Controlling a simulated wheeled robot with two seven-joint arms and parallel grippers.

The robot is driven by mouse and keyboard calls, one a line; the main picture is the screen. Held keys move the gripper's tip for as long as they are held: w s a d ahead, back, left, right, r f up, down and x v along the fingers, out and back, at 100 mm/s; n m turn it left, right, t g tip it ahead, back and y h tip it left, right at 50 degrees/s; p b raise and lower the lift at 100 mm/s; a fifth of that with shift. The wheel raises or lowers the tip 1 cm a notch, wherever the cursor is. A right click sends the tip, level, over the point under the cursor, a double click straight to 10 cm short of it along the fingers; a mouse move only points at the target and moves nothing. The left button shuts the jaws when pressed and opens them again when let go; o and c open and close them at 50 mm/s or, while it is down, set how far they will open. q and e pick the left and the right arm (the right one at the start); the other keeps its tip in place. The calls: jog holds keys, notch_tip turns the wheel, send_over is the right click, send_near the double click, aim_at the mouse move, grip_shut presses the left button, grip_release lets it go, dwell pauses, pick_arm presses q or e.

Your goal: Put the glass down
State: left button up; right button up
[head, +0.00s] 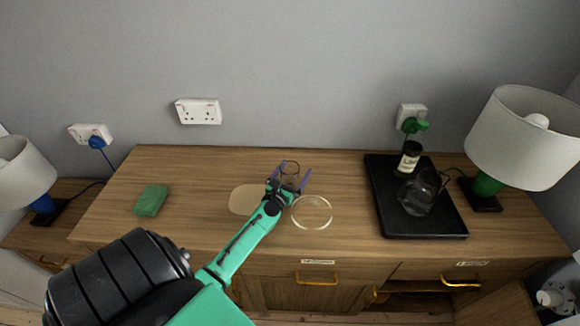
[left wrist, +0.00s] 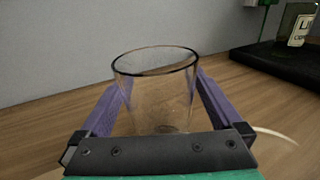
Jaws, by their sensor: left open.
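A clear glass (left wrist: 157,95) stands upright on the wooden sideboard top in the left wrist view. In the head view the glass (head: 291,172) is small and partly hidden by my gripper. My left gripper (head: 290,180) is open, with its two purple fingers on either side of the glass; the fingers also show in the left wrist view (left wrist: 158,105). I cannot tell whether either finger touches it. A pale round patch (head: 244,199) and a pale ring (head: 312,212) lie on the sideboard beside the gripper. My right gripper is not in view.
A black tray (head: 447,222) at the right holds a bottle (head: 409,160) and a clear jug (head: 420,192). A lamp (head: 527,130) stands right of it. A green block (head: 151,201) lies at the left. The sideboard between block and patch is clear.

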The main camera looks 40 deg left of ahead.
pick_arm(q)
grip_shut()
jog(key=shift+r, duration=0.2)
